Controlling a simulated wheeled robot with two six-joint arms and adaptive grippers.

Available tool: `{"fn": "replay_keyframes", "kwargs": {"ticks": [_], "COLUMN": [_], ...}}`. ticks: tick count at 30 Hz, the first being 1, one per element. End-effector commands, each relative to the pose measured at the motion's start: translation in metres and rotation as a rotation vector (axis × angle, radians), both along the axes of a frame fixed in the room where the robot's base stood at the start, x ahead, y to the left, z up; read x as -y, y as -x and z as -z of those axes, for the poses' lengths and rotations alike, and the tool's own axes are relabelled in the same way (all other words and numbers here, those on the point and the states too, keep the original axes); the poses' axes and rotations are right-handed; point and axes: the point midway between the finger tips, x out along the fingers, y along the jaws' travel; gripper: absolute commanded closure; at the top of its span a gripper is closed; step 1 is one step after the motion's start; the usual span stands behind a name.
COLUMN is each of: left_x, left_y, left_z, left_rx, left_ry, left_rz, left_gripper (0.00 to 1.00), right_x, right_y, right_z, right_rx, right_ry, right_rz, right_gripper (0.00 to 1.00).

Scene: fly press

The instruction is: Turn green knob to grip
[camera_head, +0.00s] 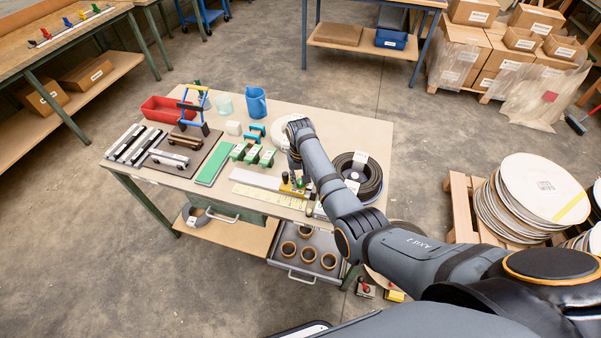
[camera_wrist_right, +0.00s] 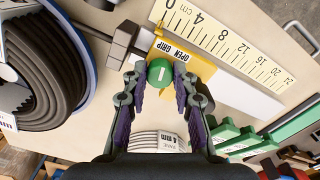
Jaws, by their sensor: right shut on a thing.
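The green knob (camera_wrist_right: 160,72) shows in the right wrist view. It is round, with a short white line on its top. It stands at the edge of a yellow plate (camera_wrist_right: 190,68) marked OPEN GRIP. My right gripper (camera_wrist_right: 161,84) has one finger on each side of the knob and is shut on it. The white line runs roughly along the fingers, slightly tilted; which word it points at I cannot tell. In the head view, my right arm reaches down to the yellow fixture (camera_head: 290,190) near the table's front edge and hides most of the knob. My left gripper is out of view.
A ruler (camera_wrist_right: 225,40) lies beside the plate. A coil of dark hose (camera_head: 370,178) is right of my arm. Green clamps (camera_head: 250,153) and a green strip (camera_head: 214,166) lie left. A drawer with brown rings (camera_head: 308,254) stands open below the table.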

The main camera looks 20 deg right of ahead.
Motion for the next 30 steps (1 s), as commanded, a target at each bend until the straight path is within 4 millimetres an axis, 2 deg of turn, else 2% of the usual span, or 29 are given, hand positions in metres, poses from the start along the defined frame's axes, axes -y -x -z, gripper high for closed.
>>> {"fn": "replay_keyframes", "kwargs": {"ticks": [1,3,12,30], "left_x": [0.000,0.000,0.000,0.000], "left_y": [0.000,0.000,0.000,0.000], "left_z": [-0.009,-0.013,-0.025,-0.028], "left_rx": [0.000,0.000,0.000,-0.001], "left_ry": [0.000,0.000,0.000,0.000], "left_rz": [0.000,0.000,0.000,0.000], "left_gripper": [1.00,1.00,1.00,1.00], "right_x": [0.000,0.000,0.000,0.000], "right_y": [0.001,0.001,0.000,0.000], "right_z": [-0.004,-0.004,-0.001,0.001], "right_rx": [-0.002,-0.002,-0.001,0.000], "right_ry": [0.001,0.001,0.000,0.000], "right_rz": [-0.035,-0.086,-0.249,-0.317], "right_gripper": [1.00,1.00,1.00,1.00]}}
